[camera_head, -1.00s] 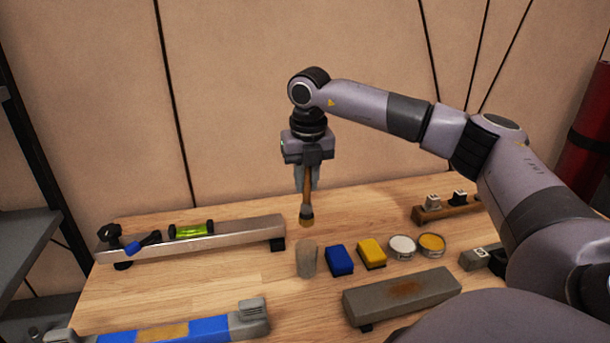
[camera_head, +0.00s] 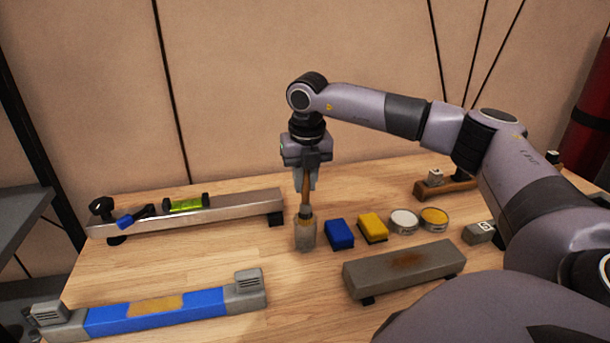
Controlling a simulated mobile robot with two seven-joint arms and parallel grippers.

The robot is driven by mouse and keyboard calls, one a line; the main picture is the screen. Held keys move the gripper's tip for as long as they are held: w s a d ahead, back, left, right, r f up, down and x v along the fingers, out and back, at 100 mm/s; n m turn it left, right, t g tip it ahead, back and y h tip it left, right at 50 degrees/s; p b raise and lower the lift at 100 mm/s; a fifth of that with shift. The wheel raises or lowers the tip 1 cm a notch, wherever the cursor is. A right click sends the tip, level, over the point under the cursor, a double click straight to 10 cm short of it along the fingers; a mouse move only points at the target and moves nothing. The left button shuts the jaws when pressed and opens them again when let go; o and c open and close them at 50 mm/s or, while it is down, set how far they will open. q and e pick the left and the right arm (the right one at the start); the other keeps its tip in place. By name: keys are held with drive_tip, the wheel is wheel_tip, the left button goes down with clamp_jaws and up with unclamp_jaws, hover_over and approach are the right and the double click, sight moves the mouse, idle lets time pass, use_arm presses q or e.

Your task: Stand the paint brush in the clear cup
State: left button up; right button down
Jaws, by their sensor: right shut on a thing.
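My right gripper (camera_head: 306,184) points down over the table and is shut on the wooden handle of the paint brush (camera_head: 305,198). The brush hangs upright with its bristle end low, at the mouth of the clear cup (camera_head: 305,238). The cup stands on the table, greyish and see-through, and the lower end of the brush appears to be inside it. The gripper fingers are above the cup rim. My left gripper is not in view.
A blue block (camera_head: 339,234), a yellow block (camera_head: 373,228) and two round tins (camera_head: 404,222) stand right of the cup. A grey sharpening stone (camera_head: 405,269) lies in front. A metal rail (camera_head: 240,207) lies left, and a blue bar (camera_head: 155,306) lies front left. Bare wood surrounds the cup's left.

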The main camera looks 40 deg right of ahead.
sight(305, 193)
drive_tip(key=shift+f+b, duration=0.85)
drive_tip(key=shift+f, duration=0.9)
drive_tip(key=c, duration=1)
unclamp_jaws()
drive_tip(key=shift+o, duration=0.2)
drive_tip(key=shift+s+a+r, duration=0.1)
drive_tip(key=shift+s+r, duration=0.1)
drive_tip(key=shift+r, duration=1.6)
drive_tip(key=shift+s+a+r, duration=0.1)
drive_tip(key=shift+s+r, duration=0.1)
drive_tip(key=shift+r, duration=1.55)
drive_tip(key=shift+s+f, duration=0.1)
